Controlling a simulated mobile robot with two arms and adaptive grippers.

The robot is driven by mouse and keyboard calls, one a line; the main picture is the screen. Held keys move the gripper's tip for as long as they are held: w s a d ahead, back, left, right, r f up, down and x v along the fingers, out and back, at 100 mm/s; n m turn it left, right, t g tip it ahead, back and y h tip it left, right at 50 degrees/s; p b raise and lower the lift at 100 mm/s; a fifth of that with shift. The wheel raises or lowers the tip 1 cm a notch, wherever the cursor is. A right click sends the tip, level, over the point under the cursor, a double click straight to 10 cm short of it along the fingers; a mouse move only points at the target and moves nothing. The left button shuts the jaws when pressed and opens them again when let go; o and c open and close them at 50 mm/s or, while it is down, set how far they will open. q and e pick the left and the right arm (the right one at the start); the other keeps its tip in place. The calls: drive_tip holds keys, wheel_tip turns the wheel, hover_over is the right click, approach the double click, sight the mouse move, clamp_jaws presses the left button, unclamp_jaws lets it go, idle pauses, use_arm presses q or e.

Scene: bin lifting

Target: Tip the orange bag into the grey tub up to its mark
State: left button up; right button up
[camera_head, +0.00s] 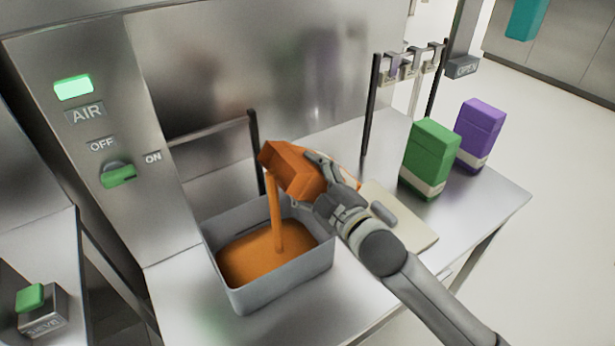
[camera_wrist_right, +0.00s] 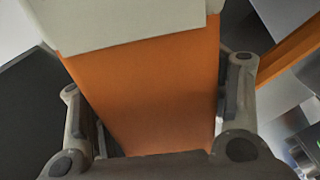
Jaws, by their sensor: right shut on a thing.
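The orange bag (camera_head: 289,168) is tilted over the grey tub (camera_head: 285,287) in the head view. An orange stream (camera_head: 276,215) falls from its left end into the tub. Orange material (camera_head: 255,258) covers the tub's floor; I cannot make out a mark on the tub. My right gripper (camera_head: 316,182) is shut on the bag and holds it above the tub's back right rim. In the right wrist view the orange bag (camera_wrist_right: 155,90), with its pale band, sits between the two fingers (camera_wrist_right: 160,112). My left gripper is not in view.
A green bag (camera_head: 430,157) and a purple bag (camera_head: 480,134) stand upright at the right of the steel bench. A pale board (camera_head: 405,222) lies beside my right wrist. A panel (camera_head: 100,140) with a lit green lamp and a green knob stands at the left.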

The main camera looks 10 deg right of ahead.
drive_tip(key=shift+w+d+f+n+b, duration=0.1)
drive_tip(key=shift+f+n+b, duration=0.2)
drive_tip(key=shift+n+b, duration=0.3)
drive_tip(key=shift+d+f+n+b, duration=0.1)
drive_tip(key=shift+f+n+b, duration=0.2)
drive_tip(key=shift+n+b, duration=0.25)
drive_tip(key=shift+d+f+n, duration=0.1)
drive_tip(key=shift+f+n, duration=0.6)
drive_tip(key=shift+n, duration=0.05)
drive_tip(key=shift+f+n+b, duration=0.55)
drive_tip(key=shift+f+n, duration=1.05)
